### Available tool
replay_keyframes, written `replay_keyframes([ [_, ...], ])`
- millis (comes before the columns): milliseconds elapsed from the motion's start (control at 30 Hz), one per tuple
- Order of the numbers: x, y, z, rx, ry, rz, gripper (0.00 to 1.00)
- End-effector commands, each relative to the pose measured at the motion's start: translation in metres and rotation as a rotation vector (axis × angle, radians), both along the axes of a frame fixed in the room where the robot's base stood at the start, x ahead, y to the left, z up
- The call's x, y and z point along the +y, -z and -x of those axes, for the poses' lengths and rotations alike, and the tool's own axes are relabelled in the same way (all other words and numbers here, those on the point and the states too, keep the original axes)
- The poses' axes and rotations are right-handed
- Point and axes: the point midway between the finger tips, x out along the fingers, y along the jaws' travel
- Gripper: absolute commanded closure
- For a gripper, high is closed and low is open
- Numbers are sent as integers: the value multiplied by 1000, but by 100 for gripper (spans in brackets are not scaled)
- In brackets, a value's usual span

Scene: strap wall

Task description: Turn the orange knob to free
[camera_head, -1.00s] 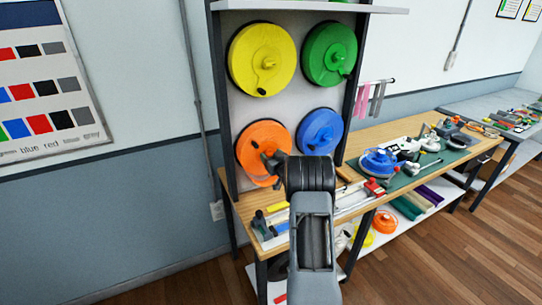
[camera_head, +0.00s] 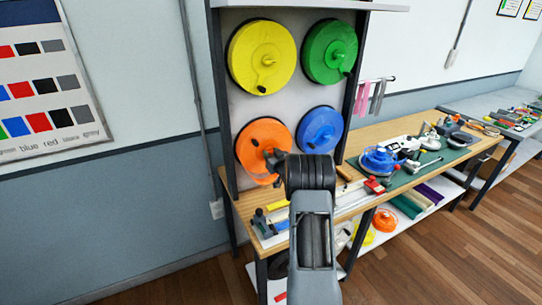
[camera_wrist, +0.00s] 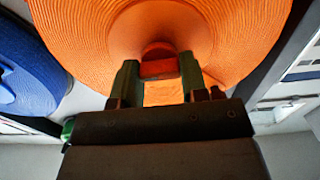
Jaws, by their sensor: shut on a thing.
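The orange reel (camera_head: 262,139) hangs at the lower left of the upright panel, a round disc with the orange knob at its centre. In the wrist view the orange disc (camera_wrist: 235,40) fills the top, and the orange knob (camera_wrist: 158,66) stands between my two fingers. My gripper (camera_wrist: 158,82) is shut on this knob, one finger on each side. In the head view my gripper (camera_head: 274,160) reaches the reel from the right, and my wrist covers part of its lower right. The knob's far side is hidden.
A yellow reel (camera_head: 250,48) is above, a green reel (camera_head: 322,38) at upper right, and a blue reel (camera_head: 328,120) to the right. A wooden bench (camera_head: 395,128) with tools stands below. A dark post (camera_head: 218,100) edges the panel close to the orange reel's left.

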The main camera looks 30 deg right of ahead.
Motion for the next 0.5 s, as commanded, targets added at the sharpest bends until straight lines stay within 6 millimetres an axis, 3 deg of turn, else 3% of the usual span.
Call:
replay_keyframes([
  [500,0,9,0,44,1,363,83],
])
